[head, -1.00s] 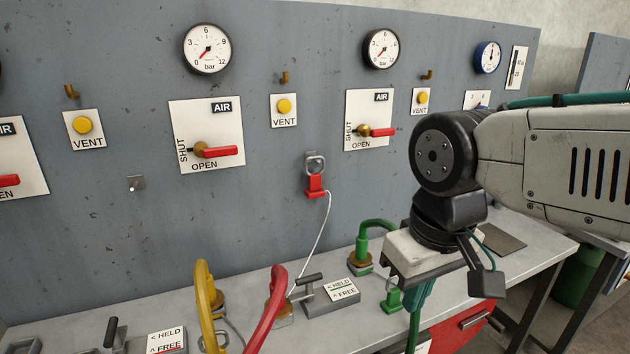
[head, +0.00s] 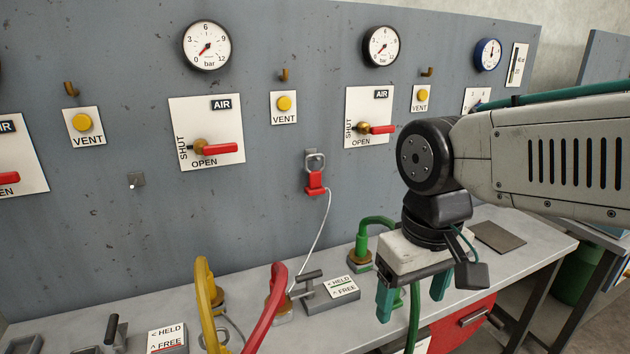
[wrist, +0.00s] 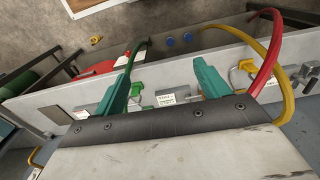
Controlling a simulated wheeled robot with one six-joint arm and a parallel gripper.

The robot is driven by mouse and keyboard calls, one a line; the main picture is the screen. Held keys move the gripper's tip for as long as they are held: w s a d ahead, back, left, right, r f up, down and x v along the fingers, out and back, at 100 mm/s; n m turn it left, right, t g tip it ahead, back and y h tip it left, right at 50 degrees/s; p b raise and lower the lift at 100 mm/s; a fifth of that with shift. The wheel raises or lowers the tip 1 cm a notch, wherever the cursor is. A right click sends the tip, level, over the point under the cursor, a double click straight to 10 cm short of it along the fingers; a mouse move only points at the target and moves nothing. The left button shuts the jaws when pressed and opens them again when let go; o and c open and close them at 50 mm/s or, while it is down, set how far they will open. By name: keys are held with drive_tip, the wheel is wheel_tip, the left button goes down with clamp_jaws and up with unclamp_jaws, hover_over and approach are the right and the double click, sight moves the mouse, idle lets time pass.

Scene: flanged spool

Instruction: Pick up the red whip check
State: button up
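The red whip check (head: 315,184) hangs on the grey wall panel from a metal bracket (head: 315,161). Its thin white cable (head: 324,232) runs down to the base of the red hose (head: 266,318) on the bench. My gripper (head: 412,290) has teal fingers, spread apart with nothing between them, pointing down over the bench. It is right of and lower in the picture than the whip check, apart from it. The fingers also show in the wrist view (wrist: 164,88), with the red hose (wrist: 271,55) to their right. I cannot make out the whip check there.
A green hose (head: 378,222) and its fitting stand close beside my gripper. A held/free lever block (head: 332,293) and a yellow hose (head: 204,300) are on the bench (head: 500,275). A red valve handle (head: 377,129) sticks out from the panel above.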

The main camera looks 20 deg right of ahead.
drive_tip(key=w+d+f+t, duration=0.25)
drive_tip(key=w+f, duration=0.45)
drive_tip(key=w, duration=0.5)
drive_tip(key=t, duration=1.5)
approach(315, 174)
wheel_tip(315, 174, up, 3)
drive_tip(key=w, duration=0.9)
drive_tip(key=shift+w+d+f, duration=0.1)
drive_tip(key=shift+d+f, duration=0.05)
drive_tip(key=shift+f, duration=0.2)
drive_tip(key=shift+c, duration=0.3)
drive_tip(key=c, duration=1.3)
